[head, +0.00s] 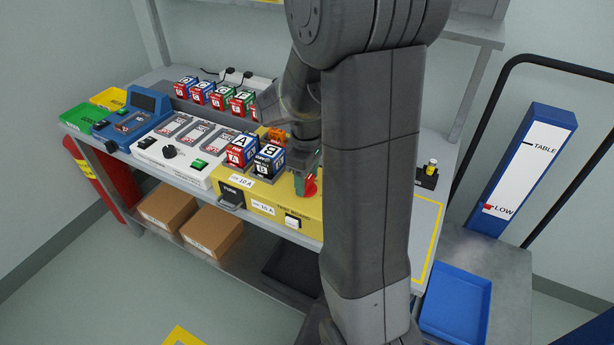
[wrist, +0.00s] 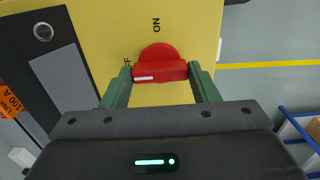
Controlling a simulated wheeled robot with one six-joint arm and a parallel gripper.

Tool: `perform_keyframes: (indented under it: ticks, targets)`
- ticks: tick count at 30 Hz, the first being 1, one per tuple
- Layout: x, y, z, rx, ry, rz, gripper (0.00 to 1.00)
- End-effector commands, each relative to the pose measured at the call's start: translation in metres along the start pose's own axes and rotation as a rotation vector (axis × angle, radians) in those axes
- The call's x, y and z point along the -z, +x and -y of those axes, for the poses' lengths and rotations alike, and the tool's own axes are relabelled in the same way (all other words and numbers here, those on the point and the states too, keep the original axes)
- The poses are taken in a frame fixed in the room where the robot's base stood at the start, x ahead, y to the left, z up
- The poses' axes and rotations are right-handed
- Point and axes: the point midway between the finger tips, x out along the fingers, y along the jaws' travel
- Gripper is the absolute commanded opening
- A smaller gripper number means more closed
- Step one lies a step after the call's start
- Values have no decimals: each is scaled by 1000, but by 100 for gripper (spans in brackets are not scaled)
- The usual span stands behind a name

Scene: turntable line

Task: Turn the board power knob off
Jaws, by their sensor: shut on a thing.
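The red power knob (wrist: 160,54) sits on the yellow board (wrist: 100,30) in the wrist view. Its grip bar lies across the picture, with a white mark at the left end, beside the OFF label, which is partly hidden by a finger. The ON label (wrist: 157,25) is above the knob. My gripper (wrist: 160,74) has its two green fingers against the two ends of the bar, shut on the knob. In the head view the knob (head: 310,186) shows on the yellow board (head: 285,206), partly hidden behind my fingers and arm.
Lettered cubes (head: 268,158) stand in a holder just left of my gripper. A white panel (head: 182,164) and a blue device (head: 130,120) are farther left. A yellow-topped button (head: 430,167) is at right. A blue tray (head: 456,303) is lower right.

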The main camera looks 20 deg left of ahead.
Motion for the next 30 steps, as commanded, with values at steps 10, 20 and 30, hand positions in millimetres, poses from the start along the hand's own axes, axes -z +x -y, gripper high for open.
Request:
perform_keyframes:
  ticks: [10, 20, 30]
  targets:
    - [1, -1, -1, -4, -7, -3, 32]
    - [1, -1, 0, -2, -6, -1, 76]
    - [1, -24, -1, -5, -5, -5, 76]
